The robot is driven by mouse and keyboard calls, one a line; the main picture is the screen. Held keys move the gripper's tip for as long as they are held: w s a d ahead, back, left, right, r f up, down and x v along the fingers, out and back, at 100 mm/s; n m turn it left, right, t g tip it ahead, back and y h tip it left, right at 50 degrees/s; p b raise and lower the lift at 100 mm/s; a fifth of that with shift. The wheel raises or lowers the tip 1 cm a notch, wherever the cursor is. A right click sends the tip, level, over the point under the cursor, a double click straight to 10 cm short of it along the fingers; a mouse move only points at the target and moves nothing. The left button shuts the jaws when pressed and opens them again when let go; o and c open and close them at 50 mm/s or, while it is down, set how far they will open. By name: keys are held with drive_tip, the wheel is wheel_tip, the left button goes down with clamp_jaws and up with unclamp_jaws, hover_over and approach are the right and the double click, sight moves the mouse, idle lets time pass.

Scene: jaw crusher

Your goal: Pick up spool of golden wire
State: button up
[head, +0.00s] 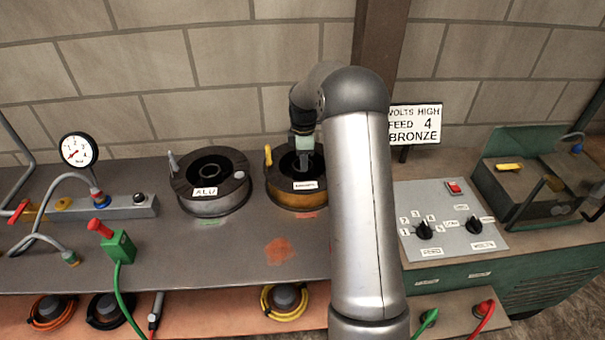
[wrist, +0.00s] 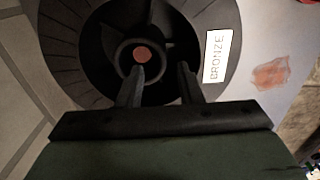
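The spool of golden wire (head: 284,197) stands on the bench, with a black flange, golden windings at its side and a white label. In the wrist view the spool's black flange (wrist: 75,52) fills the upper middle, and its label reads BRONZE. My gripper (wrist: 162,68) is over the spool's centre with its two fingers apart. The left finger's tip overlaps the hub ring near the reddish centre, and the right finger is to the right of the ring. I cannot tell whether they touch the hub. In the head view my gripper (head: 304,158) points down into the spool, its fingertips hard to see.
A grey ALU spool (head: 212,205) stands close on the left. A sign (head: 414,124) reading VOLTS HIGH, FEED 4, BRONZE stands behind right. A knob panel (head: 450,222) is at right, a pressure gauge (head: 78,150) at left. A brick wall (head: 225,65) is behind.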

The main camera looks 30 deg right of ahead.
sight(302, 174)
drive_tip(key=f, duration=0.4)
drive_tip(key=shift+s+f+p, duration=0.1)
drive_tip(key=shift+s+p, duration=0.1)
drive_tip(key=shift+p, duration=0.2)
clamp_jaws()
drive_tip(key=shift+r, duration=0.2)
idle(0.8)
